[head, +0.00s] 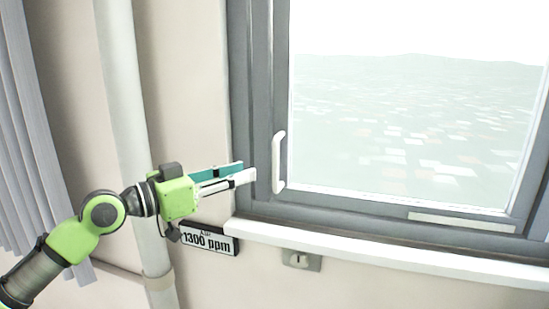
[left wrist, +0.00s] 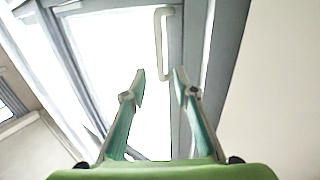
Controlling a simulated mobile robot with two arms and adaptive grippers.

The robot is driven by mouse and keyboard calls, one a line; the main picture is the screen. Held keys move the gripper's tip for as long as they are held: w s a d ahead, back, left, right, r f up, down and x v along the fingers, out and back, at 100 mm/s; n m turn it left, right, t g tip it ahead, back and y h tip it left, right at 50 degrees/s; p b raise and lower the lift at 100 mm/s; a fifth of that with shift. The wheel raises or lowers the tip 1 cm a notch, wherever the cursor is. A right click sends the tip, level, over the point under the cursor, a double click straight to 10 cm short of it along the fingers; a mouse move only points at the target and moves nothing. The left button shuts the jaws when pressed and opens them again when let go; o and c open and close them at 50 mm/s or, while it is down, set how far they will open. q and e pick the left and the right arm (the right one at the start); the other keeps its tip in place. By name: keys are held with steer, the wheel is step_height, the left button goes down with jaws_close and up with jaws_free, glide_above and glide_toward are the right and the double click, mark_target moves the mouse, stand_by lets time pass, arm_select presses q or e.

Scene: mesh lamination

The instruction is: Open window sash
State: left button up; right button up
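The window sash (head: 268,120) is a grey frame around a bright glass pane. It looks closed in its outer frame. A white vertical handle (head: 279,162) is on the sash's left side; it also shows at the top of the left wrist view (left wrist: 165,44). My left gripper (head: 243,172) is just left of the handle in the head view, with a small gap between fingertips and handle. In the left wrist view the fingers (left wrist: 160,75) stand apart with nothing between them, and the handle is beyond the tips. My right gripper is not in view.
A white sill (head: 380,262) juts out under the window. A sign reading 1300 ppm (head: 209,239) is on the wall below my left gripper. A vertical pipe (head: 125,100) and grey curtain (head: 25,140) are at left. A socket plate (head: 301,260) sits below the sill.

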arm_select(q)
steer(key=p, duration=0.4)
glide_above(275, 185)
steer(key=shift+w, duration=0.4)
jaws_close()
